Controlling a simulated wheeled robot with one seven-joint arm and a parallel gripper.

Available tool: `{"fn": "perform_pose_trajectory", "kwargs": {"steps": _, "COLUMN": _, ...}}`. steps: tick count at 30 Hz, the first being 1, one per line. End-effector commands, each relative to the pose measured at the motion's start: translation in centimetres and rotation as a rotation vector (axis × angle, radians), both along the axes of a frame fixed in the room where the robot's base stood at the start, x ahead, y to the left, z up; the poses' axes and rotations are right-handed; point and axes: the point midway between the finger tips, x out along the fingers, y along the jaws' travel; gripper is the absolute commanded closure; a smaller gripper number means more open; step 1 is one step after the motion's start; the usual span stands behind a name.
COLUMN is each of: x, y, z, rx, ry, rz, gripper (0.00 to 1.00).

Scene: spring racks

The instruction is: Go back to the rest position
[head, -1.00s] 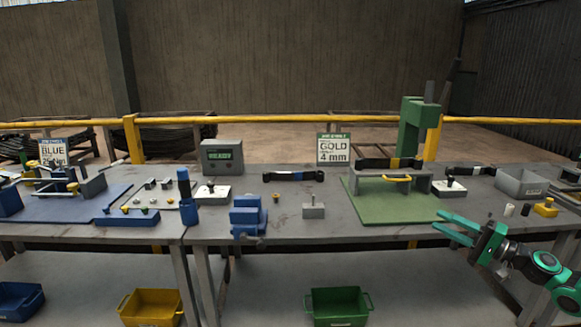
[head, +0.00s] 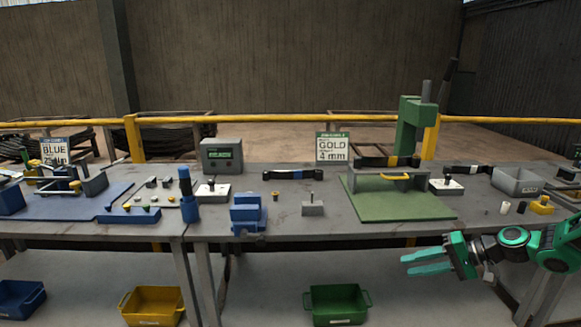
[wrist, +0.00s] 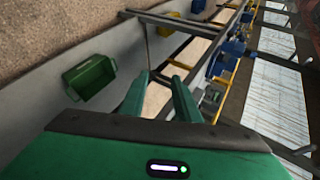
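My gripper (head: 428,263) is at the lower right of the head view, in front of the bench's front edge and below the top's level. Its two green fingers point left. In the wrist view my gripper (wrist: 160,88) shows its two fingers apart with nothing between them. No object is held.
The grey bench (head: 300,222) carries a green plate (head: 400,207) with a press, a blue vise (head: 248,214), a grey bin (head: 519,182) and small parts. Below stand a green crate (head: 338,306) and a yellow crate (head: 152,306). The floor in front of the bench is hidden.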

Motion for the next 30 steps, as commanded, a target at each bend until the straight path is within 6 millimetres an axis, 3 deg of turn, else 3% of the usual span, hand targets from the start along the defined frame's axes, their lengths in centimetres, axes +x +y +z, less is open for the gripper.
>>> {"fn": "perform_pose_trajectory", "kwargs": {"steps": 6, "x": -5.2, "y": 0.2, "z": -1.1, "rx": -0.263, "ry": 0.151, "rz": 0.075, "gripper": 0.71}}
{"fn": "perform_pose_trajectory", "kwargs": {"steps": 11, "x": -9.0, "y": -0.9, "z": -0.4, "rx": -0.435, "ry": 0.242, "rz": 0.093, "gripper": 0.71}}
{"fn": "perform_pose_trajectory", "kwargs": {"steps": 21, "x": -17.7, "y": -3.6, "z": 4.1, "rx": -0.725, "ry": 0.387, "rz": 0.046, "gripper": 0.71}}
{"fn": "perform_pose_trajectory", "kwargs": {"steps": 30, "x": -26.2, "y": -5.0, "z": 8.8, "rx": -0.864, "ry": 0.469, "rz": -0.061, "gripper": 0.71}}
